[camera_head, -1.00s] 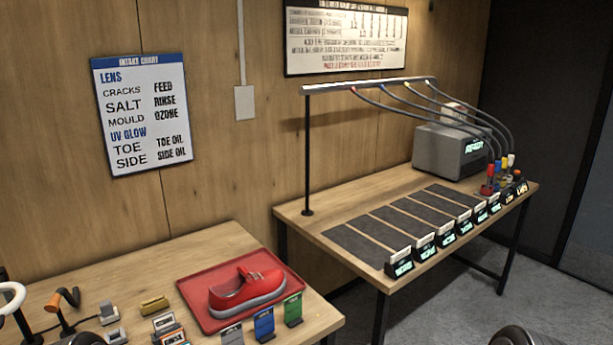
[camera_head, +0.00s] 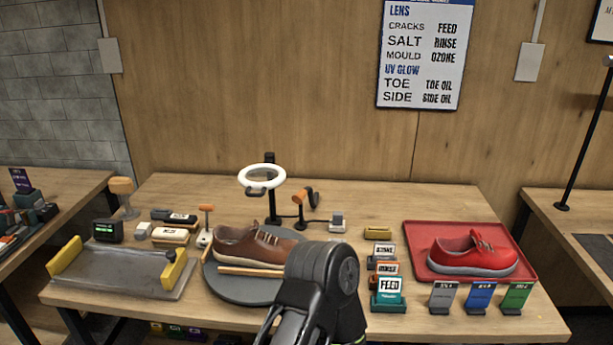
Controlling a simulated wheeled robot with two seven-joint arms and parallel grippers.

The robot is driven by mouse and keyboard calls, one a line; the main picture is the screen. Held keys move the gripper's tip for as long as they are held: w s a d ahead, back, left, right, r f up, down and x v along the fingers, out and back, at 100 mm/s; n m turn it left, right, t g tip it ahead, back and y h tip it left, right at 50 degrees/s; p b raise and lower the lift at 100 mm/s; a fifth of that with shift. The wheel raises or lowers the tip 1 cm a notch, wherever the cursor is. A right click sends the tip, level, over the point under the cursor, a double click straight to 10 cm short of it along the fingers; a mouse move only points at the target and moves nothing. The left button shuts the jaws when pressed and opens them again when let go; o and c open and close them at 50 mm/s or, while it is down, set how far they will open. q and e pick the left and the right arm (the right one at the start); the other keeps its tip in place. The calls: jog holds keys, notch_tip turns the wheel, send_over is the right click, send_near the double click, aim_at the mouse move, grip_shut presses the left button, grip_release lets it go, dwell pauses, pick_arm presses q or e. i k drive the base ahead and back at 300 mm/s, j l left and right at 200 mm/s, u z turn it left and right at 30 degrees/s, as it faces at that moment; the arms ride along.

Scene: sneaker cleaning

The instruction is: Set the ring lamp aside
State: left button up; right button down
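The ring lamp (camera_head: 262,178) stands near the back of the middle table. It has a white ring head, tilted, on a black post (camera_head: 271,208). Its head hangs above and behind a brown shoe (camera_head: 255,243) on a round grey turntable (camera_head: 232,291). The lamp's foot is partly hidden behind the shoe.
An orange-handled tool (camera_head: 307,200) stands just right of the lamp. A red tray (camera_head: 420,271) with a red shoe (camera_head: 470,255) sits at the right. A grey tray (camera_head: 120,275) with yellow grips lies at the left. Small labelled stands line the front.

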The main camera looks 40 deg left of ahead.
aim_at(269, 157)
jog(key=u, duration=1.75)
jog(key=l+u, duration=0.2)
jog(key=u, duration=0.25)
jog(key=k+l+u, duration=0.15)
jog(key=u, duration=0.3)
